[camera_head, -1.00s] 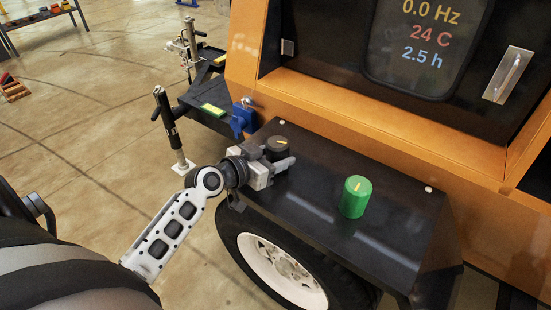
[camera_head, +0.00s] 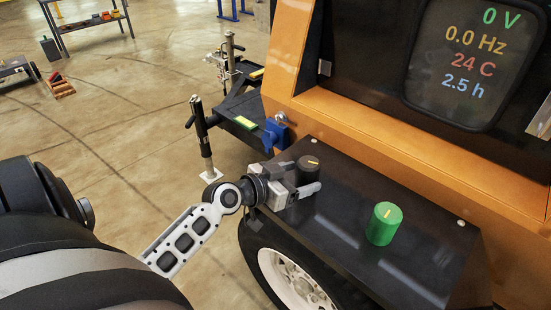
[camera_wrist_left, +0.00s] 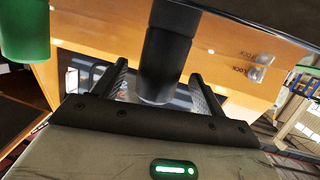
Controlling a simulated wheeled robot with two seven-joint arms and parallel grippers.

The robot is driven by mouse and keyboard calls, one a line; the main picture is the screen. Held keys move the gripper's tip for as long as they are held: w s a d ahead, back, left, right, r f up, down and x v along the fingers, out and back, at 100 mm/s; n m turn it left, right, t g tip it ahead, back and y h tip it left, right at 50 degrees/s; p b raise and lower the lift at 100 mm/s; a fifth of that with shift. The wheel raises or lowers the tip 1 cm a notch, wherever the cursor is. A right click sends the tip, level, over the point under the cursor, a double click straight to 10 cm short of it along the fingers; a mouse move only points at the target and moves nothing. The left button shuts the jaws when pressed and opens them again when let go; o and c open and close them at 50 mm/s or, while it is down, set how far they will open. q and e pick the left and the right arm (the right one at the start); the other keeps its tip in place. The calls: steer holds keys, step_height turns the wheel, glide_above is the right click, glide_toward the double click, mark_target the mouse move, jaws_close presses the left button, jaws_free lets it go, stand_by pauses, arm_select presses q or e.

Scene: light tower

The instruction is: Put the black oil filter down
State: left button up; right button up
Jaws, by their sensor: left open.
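The black oil filter (camera_head: 309,163), with a yellow mark on its top, stands upright on the black fender top (camera_head: 345,200) near its left end. My left gripper (camera_head: 302,180) is open, with a finger on either side of the filter. In the left wrist view the black oil filter (camera_wrist_left: 164,62) shows between the two spread fingers (camera_wrist_left: 160,88), with gaps beside it. Its base meets the dark fender surface at the top of that view. My right gripper is not in view.
A green filter (camera_head: 383,224) stands on the fender to the right, and in the left wrist view (camera_wrist_left: 24,30). The orange tower body (camera_head: 375,130) with its display rises behind. A blue clamp part (camera_head: 275,134) is close behind my gripper. Bare fender lies between the filters.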

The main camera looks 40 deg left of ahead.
arm_select(q)
steer(key=v, duration=0.8)
steer(key=shift+s+a+f+b, duration=0.1)
steer(key=shift+s+b, duration=0.1)
steer(key=shift+b, duration=0.1)
steer(key=shift+s+a+r, duration=0.1)
steer(key=shift+s+r, duration=0.2)
steer(key=shift+s, duration=0.25)
